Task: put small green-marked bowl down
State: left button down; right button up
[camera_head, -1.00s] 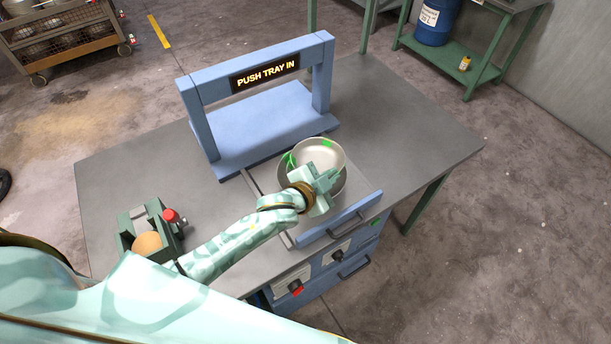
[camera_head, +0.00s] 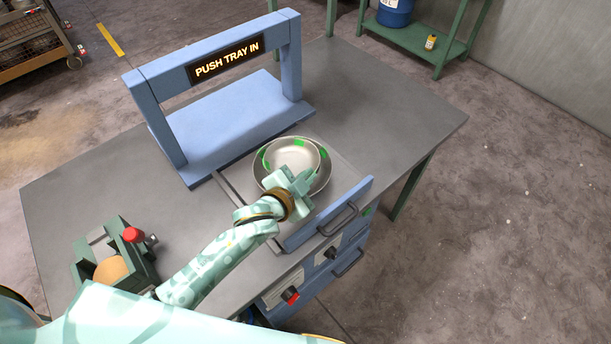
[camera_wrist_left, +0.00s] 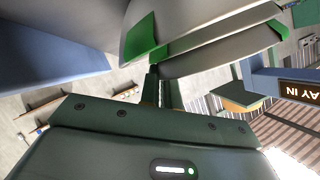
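The small green-marked bowl (camera_head: 290,155), pale metal, sits nested within the larger metal bowl (camera_head: 325,176) in the head view. The larger bowl stands on the pulled-out tray, whose blue front (camera_head: 328,214) faces the near right. My left gripper (camera_head: 304,180) is at the small bowl's near right rim. In the left wrist view, the gripper's fingers (camera_wrist_left: 163,86) are close together at a bowl rim, apparently pinching it. Whether the small bowl rests fully on the larger one is hard to tell. My right gripper is out of view.
A blue frame (camera_head: 215,67) with a "PUSH TRAY IN" sign stands behind the tray. A green device (camera_head: 113,259) with a red knob sits at the table's left. The grey tabletop (camera_head: 385,125) is clear at the back right.

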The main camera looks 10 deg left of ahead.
pick_arm(q)
jog(key=c, duration=1.6)
grip_release()
jog(key=shift+a+f, duration=0.1)
jog(key=shift+f, duration=0.05)
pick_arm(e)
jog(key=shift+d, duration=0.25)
